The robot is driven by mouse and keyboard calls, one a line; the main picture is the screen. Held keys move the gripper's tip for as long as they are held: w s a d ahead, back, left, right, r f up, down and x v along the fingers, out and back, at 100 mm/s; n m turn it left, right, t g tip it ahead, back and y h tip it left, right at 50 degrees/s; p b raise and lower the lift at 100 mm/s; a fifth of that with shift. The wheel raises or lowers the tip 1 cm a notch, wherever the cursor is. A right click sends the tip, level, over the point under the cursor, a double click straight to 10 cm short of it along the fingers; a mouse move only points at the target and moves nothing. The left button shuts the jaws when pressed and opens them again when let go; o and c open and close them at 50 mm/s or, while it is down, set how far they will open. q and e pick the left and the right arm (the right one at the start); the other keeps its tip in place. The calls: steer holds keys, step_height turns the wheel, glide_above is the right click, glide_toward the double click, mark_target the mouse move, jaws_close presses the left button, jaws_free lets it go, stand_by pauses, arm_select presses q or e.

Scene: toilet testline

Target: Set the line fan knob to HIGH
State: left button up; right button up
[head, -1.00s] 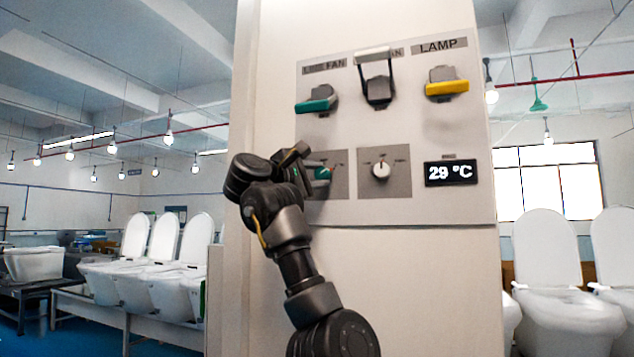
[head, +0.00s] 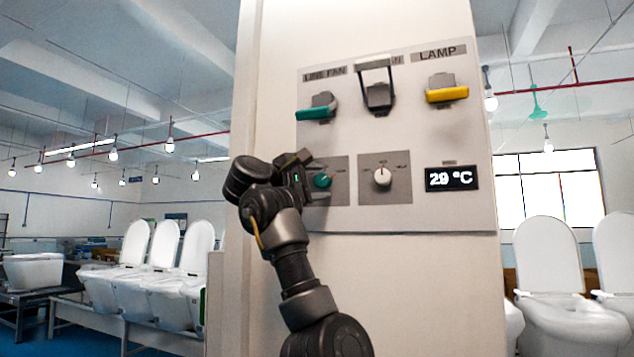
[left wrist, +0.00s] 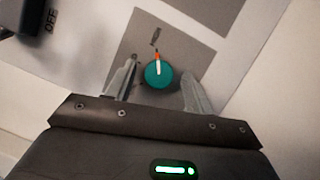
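The line fan knob is a small teal dial (head: 322,181) on a grey plate below the LINE FAN label. It also shows in the left wrist view (left wrist: 159,73), with a white pointer line and an orange mark at its edge. My left gripper (head: 306,178) is at the panel, just left of the knob in the head view. In the left wrist view its two fingers (left wrist: 158,88) stand apart on either side of the knob, with gaps between them and it. The scale lettering around the knob is not readable. My right gripper is not in view.
Above the knob is a teal-handled switch (head: 315,113); a guarded dark switch (head: 378,96) and a yellow-handled LAMP switch (head: 446,93) sit to its right. A white knob (head: 382,177) and a 29 °C display (head: 451,178) are in the lower row.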

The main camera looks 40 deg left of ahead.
arm_select(q)
steer(key=s+f+b, duration=0.1)
steer(key=s+b, duration=0.3)
steer(key=s, duration=0.6)
steer(key=shift+s+a+f+b, duration=0.15)
steer(key=shift+s+a+b, duration=0.05)
steer(key=shift+s+b, duration=0.15)
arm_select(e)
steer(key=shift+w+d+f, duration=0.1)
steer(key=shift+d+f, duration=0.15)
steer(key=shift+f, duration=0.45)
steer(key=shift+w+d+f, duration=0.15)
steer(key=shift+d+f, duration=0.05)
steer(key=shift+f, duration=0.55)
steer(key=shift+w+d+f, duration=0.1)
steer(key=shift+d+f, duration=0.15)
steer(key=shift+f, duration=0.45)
arm_select(q)
steer(key=shift+d, duration=0.1)
